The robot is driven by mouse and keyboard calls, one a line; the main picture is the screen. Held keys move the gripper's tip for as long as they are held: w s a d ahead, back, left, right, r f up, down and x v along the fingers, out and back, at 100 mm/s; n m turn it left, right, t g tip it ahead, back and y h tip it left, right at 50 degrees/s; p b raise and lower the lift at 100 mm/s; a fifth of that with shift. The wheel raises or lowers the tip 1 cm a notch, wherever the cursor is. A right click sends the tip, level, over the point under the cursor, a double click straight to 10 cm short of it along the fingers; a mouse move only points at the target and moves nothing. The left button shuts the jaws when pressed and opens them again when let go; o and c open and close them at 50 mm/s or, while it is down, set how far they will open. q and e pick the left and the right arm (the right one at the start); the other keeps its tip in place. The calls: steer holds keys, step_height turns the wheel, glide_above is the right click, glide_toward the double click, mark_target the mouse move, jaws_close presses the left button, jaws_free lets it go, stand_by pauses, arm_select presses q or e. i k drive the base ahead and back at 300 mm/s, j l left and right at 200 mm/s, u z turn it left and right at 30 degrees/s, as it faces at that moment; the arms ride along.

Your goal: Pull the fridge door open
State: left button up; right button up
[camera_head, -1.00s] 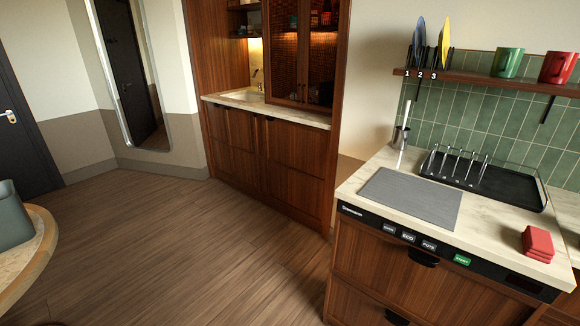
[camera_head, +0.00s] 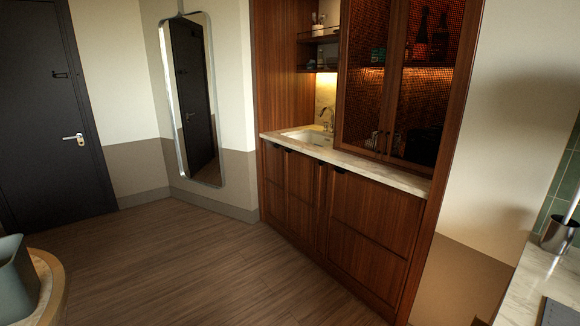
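No door in view is clearly marked as a fridge. A wooden kitchenette unit stands at centre right, with lower wooden panels (camera_head: 370,222) that are shut. Small dark handles sit along their top edge, and upright dark handles (camera_head: 322,185) show near the middle. I cannot tell whether one of these panels is the fridge door. Above the counter is a shut glass-fronted cabinet (camera_head: 412,85) with bottles inside. Neither of my grippers is in view.
The wooden floor (camera_head: 200,270) in front of the unit is clear. A round table (camera_head: 50,290) with a grey-green container (camera_head: 12,280) is at lower left. A marble counter (camera_head: 520,285) with a metal holder (camera_head: 558,236) is at right. A mirror (camera_head: 192,100) and dark door (camera_head: 50,120) stand behind.

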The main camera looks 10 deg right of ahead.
mark_target(373, 227)
steer(key=i+j, duration=0.15)
steer(key=i, duration=0.5)
steer(key=i+j+u, duration=0.1)
steer(key=i, duration=0.55)
